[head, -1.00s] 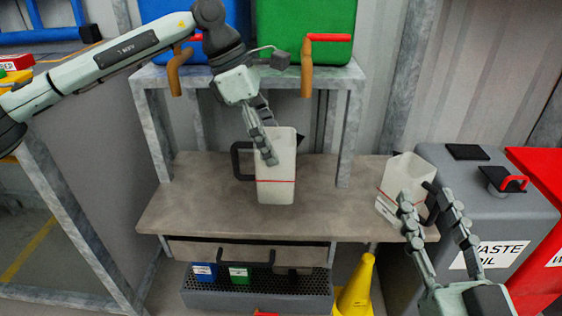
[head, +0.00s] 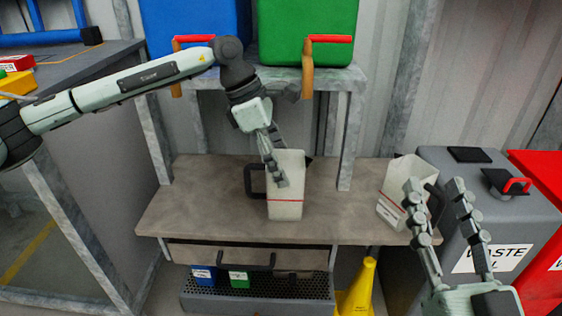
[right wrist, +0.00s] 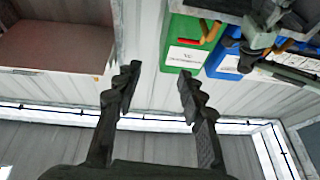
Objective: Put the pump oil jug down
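A pale, square-sided jug (head: 286,205) with a red line and a black handle is upright over the middle of the workbench top (head: 200,205). My left gripper (head: 277,178) comes from above, its fingers against the jug's upper front and handle side, and appears shut on it. I cannot tell for certain whether the jug's base touches the bench. A second pale jug (head: 392,202) with a black handle and label is at the bench's right end. My right gripper (head: 437,187) is open and empty in front of it; in the right wrist view its fingers (right wrist: 158,85) are apart.
A green container (head: 308,30) and a blue container (head: 195,25) with red-handled taps stand on the shelf above. A grey waste oil bin (head: 505,215) and a red bin (head: 545,265) stand at right. A yellow cone (head: 358,290) is below. The bench's left part is clear.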

